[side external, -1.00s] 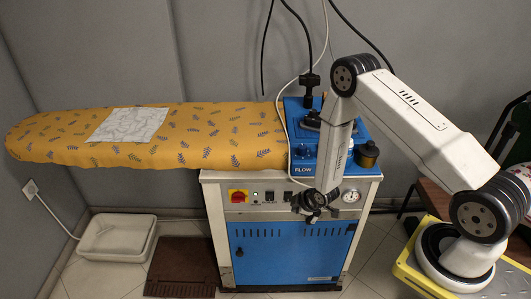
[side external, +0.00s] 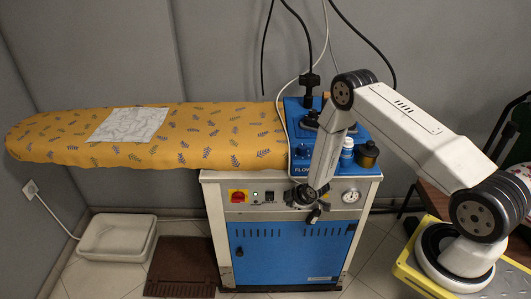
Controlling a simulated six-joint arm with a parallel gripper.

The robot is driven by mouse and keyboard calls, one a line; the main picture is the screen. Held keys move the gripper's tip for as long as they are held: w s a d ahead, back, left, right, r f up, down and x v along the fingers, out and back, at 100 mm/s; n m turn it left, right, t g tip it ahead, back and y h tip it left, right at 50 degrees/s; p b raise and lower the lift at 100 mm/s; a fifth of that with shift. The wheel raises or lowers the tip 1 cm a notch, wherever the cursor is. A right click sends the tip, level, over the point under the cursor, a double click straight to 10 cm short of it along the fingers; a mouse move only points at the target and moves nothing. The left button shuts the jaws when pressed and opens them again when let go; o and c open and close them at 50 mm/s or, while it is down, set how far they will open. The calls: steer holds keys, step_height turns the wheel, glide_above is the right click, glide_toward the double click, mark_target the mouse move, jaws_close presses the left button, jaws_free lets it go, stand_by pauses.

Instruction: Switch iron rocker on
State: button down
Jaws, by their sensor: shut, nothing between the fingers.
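The ironing station's front panel (side external: 212,196) has a dark rocker switch (side external: 269,196) just right of a small lit green lamp (side external: 255,195). The panel's label and the rocker's position are too small to read. My gripper (side external: 291,196) is shut and empty, low in front of the panel, just right of that rocker. The wrist and gripper cover the panel between the rocker and the gauge, so a second rocker there is mostly hidden. I cannot tell whether the fingertips touch anything.
A red and yellow main switch (side external: 238,196) sits left on the panel, a pressure gauge (side external: 351,196) right. A blue-white bottle (side external: 347,153) and a dark jar (side external: 368,155) stand on the blue top behind my arm. The ironing board (side external: 220,150) extends left.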

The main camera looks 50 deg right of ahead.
steer(key=shift+w+d+f, duration=0.1)
steer(key=shift+w+d, duration=0.05)
steer(key=shift+d, duration=0.05)
stand_by(0.5)
steer(key=shift+r, duration=0.85)
steer(key=shift+w, duration=0.1)
steer(key=shift+a, duration=0.1)
